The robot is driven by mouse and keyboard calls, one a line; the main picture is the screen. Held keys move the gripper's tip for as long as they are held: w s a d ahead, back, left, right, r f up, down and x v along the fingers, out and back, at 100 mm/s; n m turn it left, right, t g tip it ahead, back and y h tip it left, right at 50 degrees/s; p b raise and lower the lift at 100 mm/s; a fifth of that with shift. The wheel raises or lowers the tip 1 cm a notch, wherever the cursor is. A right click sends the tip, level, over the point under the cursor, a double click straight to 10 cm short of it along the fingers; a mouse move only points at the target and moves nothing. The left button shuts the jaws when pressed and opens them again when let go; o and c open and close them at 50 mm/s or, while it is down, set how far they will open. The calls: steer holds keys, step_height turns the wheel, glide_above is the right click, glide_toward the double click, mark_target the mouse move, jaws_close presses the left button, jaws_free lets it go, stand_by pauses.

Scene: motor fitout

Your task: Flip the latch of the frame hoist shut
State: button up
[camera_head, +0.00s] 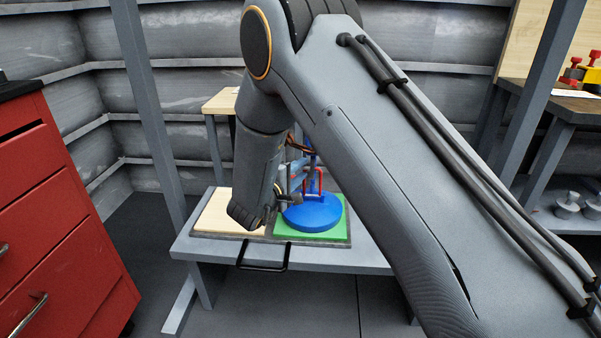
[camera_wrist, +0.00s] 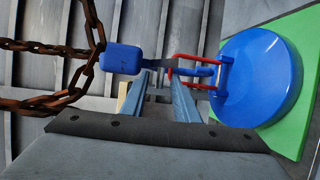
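The frame hoist has a round blue disc (camera_head: 312,216) with an upright blue part and a red wire loop (camera_head: 318,178). In the wrist view the disc (camera_wrist: 262,78) is at the right, with the red loop (camera_wrist: 194,57) beside it. A grey lever with a blue block-like end (camera_wrist: 122,59) reaches left from the loop area. I cannot tell how the latch engages. My gripper (camera_wrist: 164,84) has its two blue-grey fingers apart, with the lever crossing near their tips. Contact is unclear. In the head view my gripper (camera_head: 298,180) is beside the hoist, partly hidden by my arm.
A rusty chain (camera_wrist: 78,88) hangs at the left of the wrist view. The hoist stands on a green mat (camera_head: 334,228) in a tray on a grey table (camera_head: 215,250). A pale panel (camera_head: 216,213) lies left. A red cabinet (camera_head: 60,220) stands at the left.

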steer(key=shift+w, duration=0.15)
jaws_close()
steer(key=shift+f, duration=0.15)
steer(key=f+m+t+h+b, duration=0.1)
steer(key=t+b, duration=0.1)
steer(key=w+m+t+h+b, duration=0.1)
steer(key=t, duration=0.1)
steer(key=w+f+m+t+h+b, duration=0.1)
steer(key=m+t+h+b, duration=0.1)
steer(key=shift+d+f+b, duration=0.1)
steer(key=shift+f+b, duration=0.2)
steer(key=shift+f, duration=0.05)
steer(key=shift+r+h, duration=0.1)
steer(key=shift+h, duration=0.3)
